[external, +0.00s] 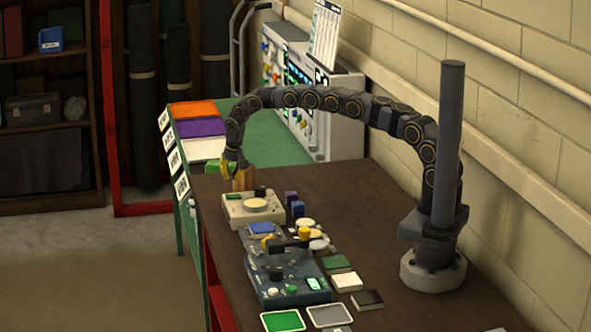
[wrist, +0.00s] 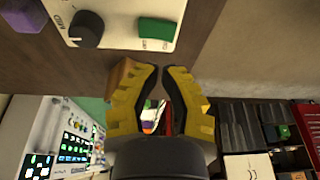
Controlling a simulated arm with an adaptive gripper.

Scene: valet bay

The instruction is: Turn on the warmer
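The warmer, which I take to be the cream box with a round pale plate (external: 254,207), stands near the table's far end. Its front panel (wrist: 119,20) spans the top of the wrist view, with a black knob (wrist: 87,29) and a green rocker switch (wrist: 157,31). I cannot tell the switch's position. My gripper (wrist: 162,68) has yellow fingers with dark pads. Their tips nearly meet, with nothing seen held between them. In the external view my gripper (external: 238,178) hangs just beyond the warmer, close to its switch side and apparently not touching it.
A blue-grey device (external: 286,277) with knobs and a lever stands nearer the camera. Purple and blue blocks (external: 294,203) and pale round pieces sit right of the warmer. Several coloured pads lie in front. The brown tabletop (external: 345,215) is clear toward my base.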

